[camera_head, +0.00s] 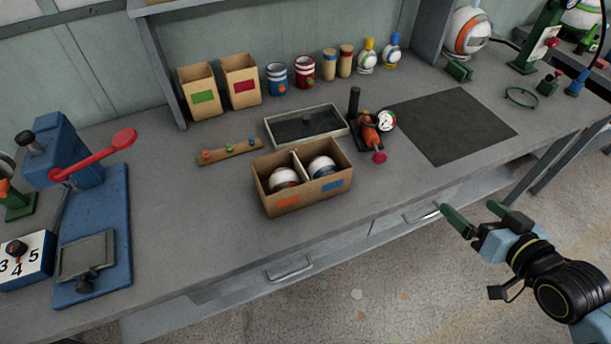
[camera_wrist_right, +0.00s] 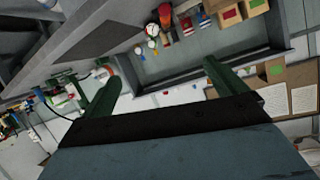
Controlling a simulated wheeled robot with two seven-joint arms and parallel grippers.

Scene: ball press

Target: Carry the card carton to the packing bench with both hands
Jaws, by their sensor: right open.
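The open card carton (camera_head: 300,198) stands upright on the grey workbench (camera_head: 200,225), near its front edge. It has an orange and a blue label on its front and a divider inside. A white ball with dark bands sits in each of its two compartments, the left ball (camera_head: 284,177) and the right ball (camera_head: 321,166). My right gripper (camera_head: 466,207) has green fingers, is open and empty, and hangs in front of the bench, well right of the carton. Its fingers also show in the right wrist view (camera_wrist_right: 162,70). My left gripper is out of view. I cannot tell whether this is the packing bench.
Behind the carton lie a dark-floored tray (camera_head: 272,124) and a peg strip (camera_head: 229,152). A gauge device (camera_head: 371,132) and a black mat (camera_head: 452,124) are to its right. A blue press with a red lever (camera_head: 95,155) stands left. Bare bench lies between press and carton.

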